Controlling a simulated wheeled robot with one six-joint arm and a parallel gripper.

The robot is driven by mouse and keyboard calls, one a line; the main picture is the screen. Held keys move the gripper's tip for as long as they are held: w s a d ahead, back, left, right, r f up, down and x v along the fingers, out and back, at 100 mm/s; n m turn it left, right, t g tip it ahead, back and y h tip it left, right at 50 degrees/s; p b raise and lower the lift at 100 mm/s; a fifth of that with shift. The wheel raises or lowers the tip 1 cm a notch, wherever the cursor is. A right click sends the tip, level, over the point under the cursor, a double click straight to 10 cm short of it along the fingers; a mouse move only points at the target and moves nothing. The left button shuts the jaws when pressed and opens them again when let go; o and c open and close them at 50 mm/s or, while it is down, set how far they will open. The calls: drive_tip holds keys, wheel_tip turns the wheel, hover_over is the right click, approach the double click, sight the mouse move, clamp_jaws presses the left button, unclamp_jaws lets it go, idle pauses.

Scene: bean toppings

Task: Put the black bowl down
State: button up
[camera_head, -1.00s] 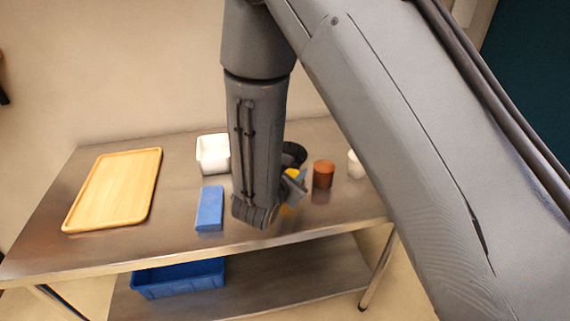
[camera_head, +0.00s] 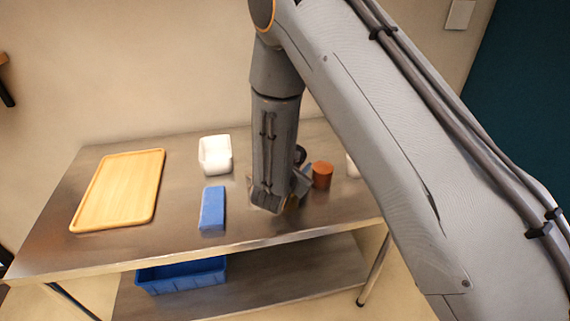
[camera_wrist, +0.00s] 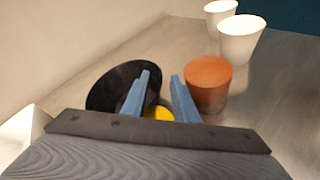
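The black bowl (camera_wrist: 112,86) shows in the wrist view left of centre, its dark round face tilted and partly behind my left finger. In the head view only a small dark piece of the bowl (camera_head: 300,154) shows beside my arm. My gripper (camera_wrist: 161,76) has two blue fingers standing apart with a visible gap; its tips overlap the bowl's right side in the picture. I cannot tell if they touch the bowl. A yellow thing (camera_wrist: 158,113) shows low between the fingers, mostly hidden. In the head view my gripper (camera_head: 297,192) is low over the metal table (camera_head: 160,240).
A reddish-brown cup (camera_wrist: 208,84) stands close right of the fingers. Two white cups (camera_wrist: 240,42) are beyond it. A blue block (camera_head: 212,208), white container (camera_head: 216,156) and wooden tray (camera_head: 119,190) lie left. A blue bin (camera_head: 182,274) sits on the lower shelf.

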clamp_jaws()
drive_tip(key=shift+r, duration=0.2)
